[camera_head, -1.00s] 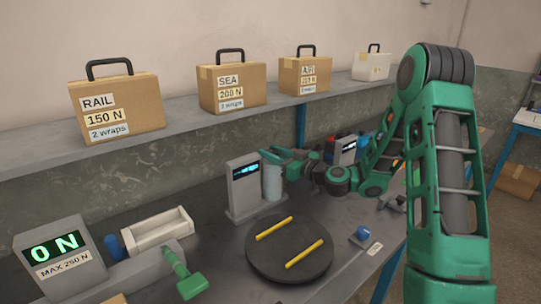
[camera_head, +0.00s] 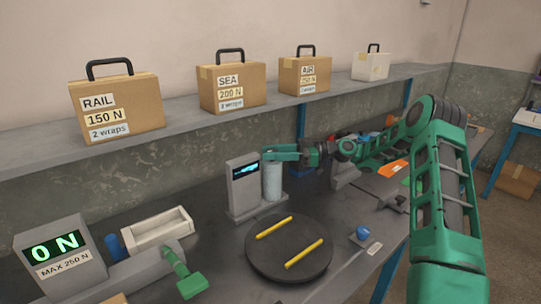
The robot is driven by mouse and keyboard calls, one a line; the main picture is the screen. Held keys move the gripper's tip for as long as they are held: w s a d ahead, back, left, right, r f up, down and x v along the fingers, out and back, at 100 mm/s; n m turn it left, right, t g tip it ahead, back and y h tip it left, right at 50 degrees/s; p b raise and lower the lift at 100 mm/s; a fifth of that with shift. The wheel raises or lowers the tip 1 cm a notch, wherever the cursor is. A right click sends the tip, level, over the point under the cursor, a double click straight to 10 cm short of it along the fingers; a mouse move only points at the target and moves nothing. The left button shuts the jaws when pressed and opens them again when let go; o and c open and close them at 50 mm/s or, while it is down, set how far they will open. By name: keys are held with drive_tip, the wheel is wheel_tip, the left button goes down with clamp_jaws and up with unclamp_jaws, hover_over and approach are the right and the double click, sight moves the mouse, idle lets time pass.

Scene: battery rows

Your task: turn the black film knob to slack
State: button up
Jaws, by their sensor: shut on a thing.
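My gripper (camera_head: 268,154) is at the top of the film dispenser, above the pale blue film roll (camera_head: 272,184). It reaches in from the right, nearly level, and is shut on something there. The black film knob cannot be made out; the gripper's fingers cover that spot. The dispenser is a grey post (camera_head: 239,201) with a small lit display (camera_head: 245,170) whose text is too small to read.
A round black turntable (camera_head: 262,268) with two yellow bars stands in front. At left are a gauge (camera_head: 58,258) reading 0 N, a green handle (camera_head: 184,277) and a white tray (camera_head: 157,236). Boxes labelled RAIL (camera_head: 138,116), SEA (camera_head: 243,92) and AIR (camera_head: 312,80) stand on the shelf.

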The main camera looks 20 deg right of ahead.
drive_tip(key=shift+w+d+n+g, duration=0.15)
drive_tip(key=shift+d+n+g, duration=0.2)
drive_tip(key=shift+g, duration=0.35)
drive_tip(key=shift+a, duration=0.1)
drive_tip(key=o, duration=1.1)
drive_tip(key=shift+w+f, duration=0.1)
drive_tip(key=shift+a, duration=0.1)
drive_tip(key=d, duration=0.3)
drive_tip(key=s+d, duration=0.1)
drive_tip(key=d, duration=0.7)
drive_tip(key=shift+s, duration=0.25)
